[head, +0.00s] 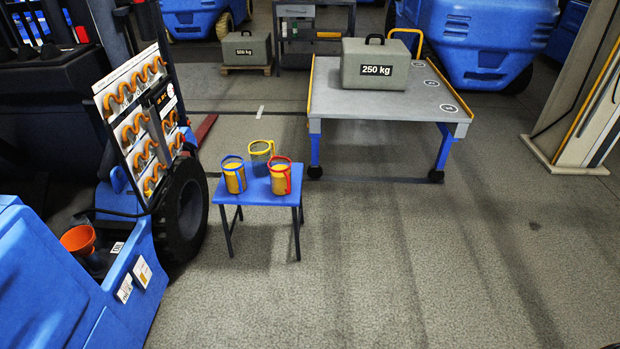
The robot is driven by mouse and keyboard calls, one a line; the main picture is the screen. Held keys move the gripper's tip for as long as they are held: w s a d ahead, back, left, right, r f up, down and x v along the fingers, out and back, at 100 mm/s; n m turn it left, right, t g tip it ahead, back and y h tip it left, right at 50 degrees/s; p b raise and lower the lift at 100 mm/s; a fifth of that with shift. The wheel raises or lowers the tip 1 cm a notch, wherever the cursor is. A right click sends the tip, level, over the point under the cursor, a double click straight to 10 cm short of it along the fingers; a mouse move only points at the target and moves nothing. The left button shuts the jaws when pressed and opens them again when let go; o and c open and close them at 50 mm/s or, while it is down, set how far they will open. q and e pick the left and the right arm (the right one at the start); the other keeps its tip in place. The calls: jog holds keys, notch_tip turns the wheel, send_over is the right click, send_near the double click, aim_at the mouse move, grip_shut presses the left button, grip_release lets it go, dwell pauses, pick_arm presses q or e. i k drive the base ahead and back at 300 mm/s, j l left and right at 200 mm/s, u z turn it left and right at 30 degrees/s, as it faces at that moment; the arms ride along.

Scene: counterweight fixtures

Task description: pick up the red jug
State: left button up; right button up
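A jug with a red rim and red handle (280,178) stands upright at the right of a small blue table (258,197). It looks filled with something yellow-orange. A similar jug with a blue rim (234,177) stands at the left of the table. A jug with a yellow rim and handle (260,155) stands behind them and looks darker inside. Neither of my grippers shows in the head view.
A blue vehicle with a large black tyre (182,212) stands close left of the table, with an orange funnel (78,238) on it. A grey cart (391,100) with a 250 kg weight (375,65) stands behind right. The floor in front and right is clear.

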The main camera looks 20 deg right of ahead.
aim_at(280, 172)
jog(key=i+z, duration=0.15)
jog(key=z, duration=0.3)
jog(key=i+j+z, duration=0.15)
jog(key=z, duration=0.35)
jog(key=i+j+z, duration=0.1)
jog(key=z, duration=0.35)
jog(key=i+j+z, duration=0.1)
jog(key=j+z, duration=0.2)
jog(key=z, duration=0.15)
